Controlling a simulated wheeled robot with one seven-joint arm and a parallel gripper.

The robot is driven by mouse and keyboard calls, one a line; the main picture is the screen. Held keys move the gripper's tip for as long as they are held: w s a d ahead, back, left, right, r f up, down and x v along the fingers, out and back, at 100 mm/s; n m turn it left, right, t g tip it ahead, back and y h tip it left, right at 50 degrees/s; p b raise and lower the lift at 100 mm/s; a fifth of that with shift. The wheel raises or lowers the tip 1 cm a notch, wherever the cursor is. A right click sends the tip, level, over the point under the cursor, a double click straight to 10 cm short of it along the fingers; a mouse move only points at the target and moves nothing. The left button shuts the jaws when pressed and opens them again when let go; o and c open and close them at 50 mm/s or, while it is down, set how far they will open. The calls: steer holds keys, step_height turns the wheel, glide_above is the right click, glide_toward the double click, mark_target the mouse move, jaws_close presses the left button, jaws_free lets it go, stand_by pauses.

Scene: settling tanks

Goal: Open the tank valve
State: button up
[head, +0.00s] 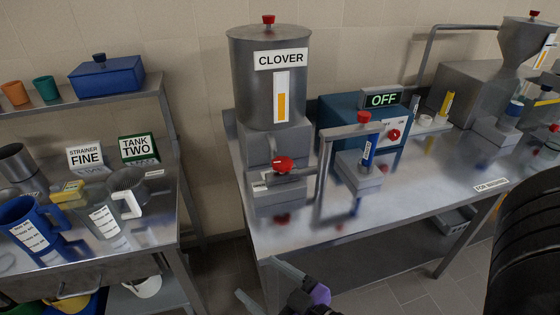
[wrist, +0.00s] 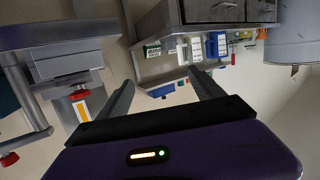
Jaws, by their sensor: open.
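A grey metal tank (head: 255,95) labelled CLOVER, with a yellow level strip, stands on a grey block on the steel bench. Its red valve handle (head: 284,164) sits on the outlet low at the front. In the tilted wrist view the valve handle (wrist: 80,88) shows at left, beside the tank (wrist: 92,108) and its yellow strip. My gripper (head: 256,278) is low in front of the bench's front left corner, below and apart from the valve. Its two fingers (wrist: 160,76) are spread, with nothing between them.
A metal post frame with a red knob (head: 363,117) stands right of the valve. Behind it is a blue box (head: 338,112) with an OFF sign (head: 382,99). A left bench (head: 165,205) holds jugs and strainers. A floor gap separates the benches.

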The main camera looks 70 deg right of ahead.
mark_target(282, 159)
steer(key=w+d+m+h+b, duration=0.1)
steer(key=w+d+h, duration=0.1)
steer(key=d, duration=0.3)
steer(key=w+d+m+g+h+b, duration=0.1)
steer(key=w+d+h, duration=0.1)
steer(key=d, duration=0.3)
steer(key=w+d+m+h+b, duration=0.1)
steer(key=w+d+m, duration=0.1)
steer(key=d, duration=0.4)
steer(key=shift+w+g+h, duration=0.4)
steer(key=shift+w, duration=0.25)
steer(key=w+d+r+m+g+h, duration=0.1)
steer(key=d, duration=0.5)
steer(key=w+d+r+m+g+h, duration=0.1)
steer(key=d+r+h, duration=0.1)
steer(key=d, duration=0.3)
steer(key=w+d+r+m+g+h, duration=0.1)
steer(key=d+m, duration=0.1)
steer(key=d, duration=0.4)
steer(key=shift+w+d+r, duration=0.2)
steer(key=shift+d+r, duration=0.1)
steer(key=shift+d, duration=0.05)
steer(key=shift+x, duration=0.8)
steer(key=shift+f, duration=0.15)
steer(key=shift+c, duration=0.3)
